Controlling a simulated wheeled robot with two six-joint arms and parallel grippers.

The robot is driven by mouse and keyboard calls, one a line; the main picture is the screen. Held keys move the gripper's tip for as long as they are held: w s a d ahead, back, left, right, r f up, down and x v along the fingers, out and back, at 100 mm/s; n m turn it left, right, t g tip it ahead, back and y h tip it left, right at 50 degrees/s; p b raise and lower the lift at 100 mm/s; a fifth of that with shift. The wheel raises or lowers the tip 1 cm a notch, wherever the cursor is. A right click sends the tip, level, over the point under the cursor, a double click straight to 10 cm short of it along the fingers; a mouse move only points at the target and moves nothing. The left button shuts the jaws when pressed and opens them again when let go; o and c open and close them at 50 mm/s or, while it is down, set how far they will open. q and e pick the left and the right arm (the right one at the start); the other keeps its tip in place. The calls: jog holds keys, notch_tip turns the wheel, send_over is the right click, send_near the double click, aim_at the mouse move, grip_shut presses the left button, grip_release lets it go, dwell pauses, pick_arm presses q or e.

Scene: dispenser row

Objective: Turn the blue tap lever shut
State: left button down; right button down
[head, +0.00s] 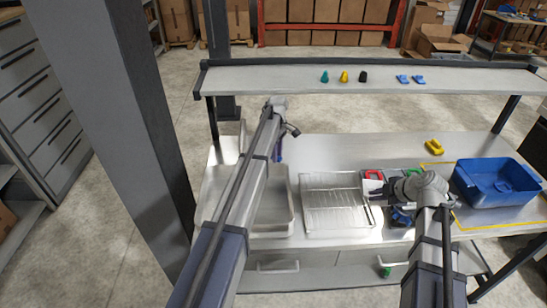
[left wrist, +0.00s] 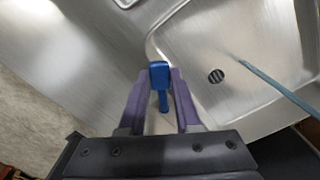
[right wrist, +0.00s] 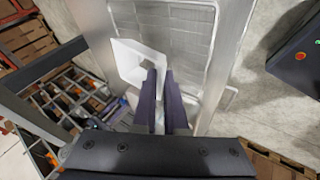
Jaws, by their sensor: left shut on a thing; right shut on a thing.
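The blue tap lever (left wrist: 160,75) stands between the two purple fingers of my left gripper (left wrist: 161,85), which is shut on it above the sink's edge. In the head view my left gripper (head: 277,150) is at the back of the sink (head: 291,200), and my arm hides the lever and most of the tap. A thin blue-grey streak (left wrist: 275,88) crosses the basin in the left wrist view. My right gripper (right wrist: 164,75) is shut on a white angular thing (right wrist: 128,62) near the dish rack. In the head view this right gripper (head: 380,188) is partly hidden by its arm.
A wire dish rack (head: 335,205) stands right of the sink. Small coloured things, including a yellow one (head: 344,77), stand on the raised shelf (head: 300,78). The counter behind the rack is clear.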

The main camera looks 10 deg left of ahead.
pick_arm(q)
jog(key=shift+w+d+n, duration=0.15)
jog(key=shift+w+n, duration=1.7)
jog(key=shift+n, duration=0.65)
jog(key=c, duration=0.6)
grip_release()
jog(key=shift+r, duration=0.1)
notch_tip(320, 180, up, 12)
jog(key=p, duration=1.2)
pick_arm(e)
notch_tip(320, 180, up, 12)
